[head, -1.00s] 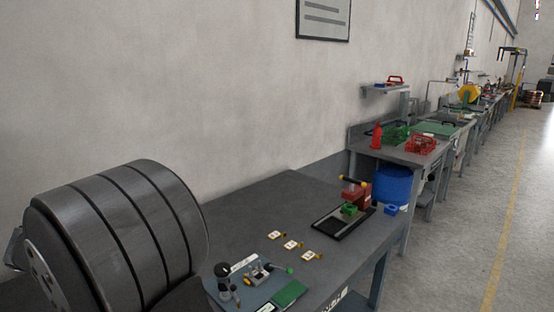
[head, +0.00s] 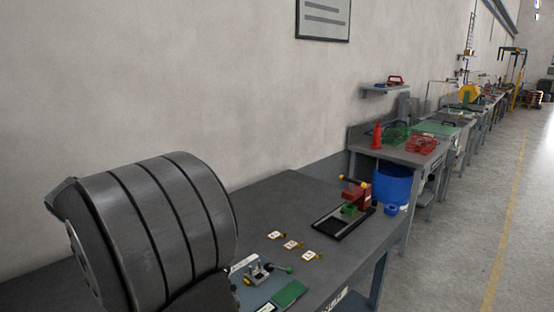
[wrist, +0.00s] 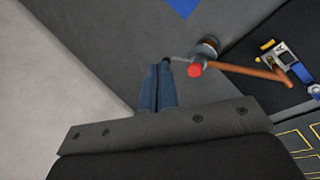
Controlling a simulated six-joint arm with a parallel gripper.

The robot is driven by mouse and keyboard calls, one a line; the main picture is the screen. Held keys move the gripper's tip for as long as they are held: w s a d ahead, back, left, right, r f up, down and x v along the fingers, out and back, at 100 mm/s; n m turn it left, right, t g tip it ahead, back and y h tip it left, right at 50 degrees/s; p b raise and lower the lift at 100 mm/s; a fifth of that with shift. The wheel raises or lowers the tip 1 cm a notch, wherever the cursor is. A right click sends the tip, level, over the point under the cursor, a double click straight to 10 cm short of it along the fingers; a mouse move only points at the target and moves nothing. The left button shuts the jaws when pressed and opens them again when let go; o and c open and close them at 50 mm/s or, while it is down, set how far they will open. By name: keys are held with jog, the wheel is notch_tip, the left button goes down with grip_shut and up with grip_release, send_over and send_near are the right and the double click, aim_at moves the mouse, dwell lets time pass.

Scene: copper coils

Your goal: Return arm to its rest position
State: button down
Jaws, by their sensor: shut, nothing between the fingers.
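My gripper (wrist: 159,68) shows in the wrist view as two blue-grey fingers pressed together, shut with nothing between them. It points toward a grey surface. Its tips appear near a red-ended part (wrist: 194,70) with a round metal piece, but I cannot tell the distance. A copper-coloured rod (wrist: 248,71) runs right from there to a small clamp-like device (wrist: 286,58) with blue and yellow parts. In the head view my large dark arm link fills the lower left, and the gripper is not in view there.
A small grey device (head: 258,272) stands at the front. A pale wall (head: 150,80) rises behind.

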jog(key=shift+w+d+r+m+g+y, duration=0.2)
jog(key=shift+d+m+g+y, duration=0.25)
jog(key=shift+m+g, duration=0.45)
jog(key=shift+w+d+r+m+g+y, duration=0.2)
jog(key=shift+d+m+g, duration=0.35)
jog(key=shift+m, duration=0.65)
jog(key=shift+s, duration=0.15)
jog(key=c, duration=2.1)
grip_release()
